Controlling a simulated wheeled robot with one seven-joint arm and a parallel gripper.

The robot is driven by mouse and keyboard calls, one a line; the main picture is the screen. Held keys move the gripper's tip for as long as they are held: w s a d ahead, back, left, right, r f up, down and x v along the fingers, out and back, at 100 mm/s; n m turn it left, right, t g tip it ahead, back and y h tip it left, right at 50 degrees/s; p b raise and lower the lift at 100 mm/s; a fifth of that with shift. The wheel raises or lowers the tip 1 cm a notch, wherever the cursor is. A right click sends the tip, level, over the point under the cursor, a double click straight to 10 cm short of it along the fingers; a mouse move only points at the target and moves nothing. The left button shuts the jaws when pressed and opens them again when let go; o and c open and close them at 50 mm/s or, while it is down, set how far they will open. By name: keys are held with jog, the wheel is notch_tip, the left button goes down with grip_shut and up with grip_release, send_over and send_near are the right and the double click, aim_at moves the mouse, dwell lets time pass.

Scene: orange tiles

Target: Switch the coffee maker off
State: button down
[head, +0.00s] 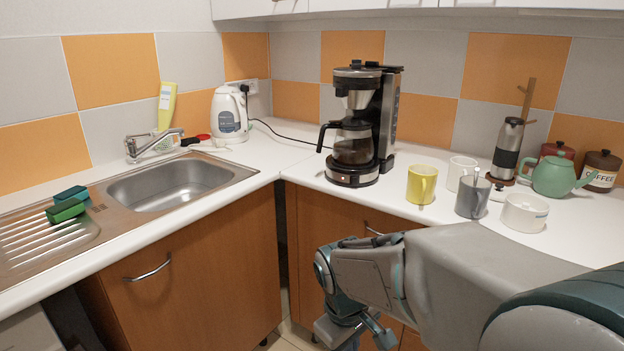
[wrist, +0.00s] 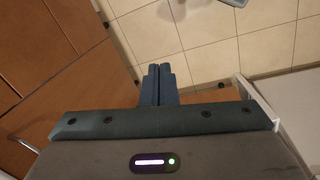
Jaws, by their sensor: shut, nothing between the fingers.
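The coffee maker (head: 381,100) is black and silver and stands upright on the counter near the corner, in the head view. Its glass carafe (head: 352,146) holds some dark liquid and sits on the base. In the head view my arm hangs in front of the counter, and the fingertips are not clear there.
A yellow mug (head: 421,184), a grey mug (head: 472,197), a white mug (head: 461,173) and a white bowl-like cup (head: 524,213) stand right of the coffee maker. A green teapot (head: 553,177) stands farther right. The sink (head: 172,184) and kettle (head: 229,115) are left.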

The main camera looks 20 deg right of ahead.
jog(key=w+d+r+n+h+p, duration=0.1)
jog(key=w+d+n+h+p, duration=0.4)
jog(key=w+n, duration=0.4)
jog(key=w+d+r+n+h+p, duration=0.1)
jog(key=w+d+n+h+p, duration=0.25)
jog(key=w+d+n, duration=0.4)
jog(key=w+a+r+n+t+h+p, duration=0.2)
jog(key=w+a+r+n+t+h, duration=0.1)
jog(key=w+n, duration=0.5)
jog(key=w+a+r+n+t+h+p, duration=0.2)
jog(key=w+a+r+n+t+h, duration=0.1)
jog(key=w+n, duration=0.5)
jog(key=r+n+t+h, duration=0.1)
jog(key=r+n+t, duration=0.1)
jog(key=n, duration=0.1)
jog(key=shift+w+a, duration=0.25)
jog(key=shift+a, duration=0.15)
jog(key=shift+n, duration=0.25)
jog(key=p, duration=0.1)
send_near(358, 179)
jog(key=d, duration=0.5)
jog(key=shift+w+d+r+p, duration=0.1)
jog(key=shift+w+p, duration=0.05)
jog(key=shift+w, duration=0.45)
jog(key=shift+w+r+p, duration=0.1)
jog(key=shift+w+p, duration=0.05)
jog(key=shift+w, duration=0.5)
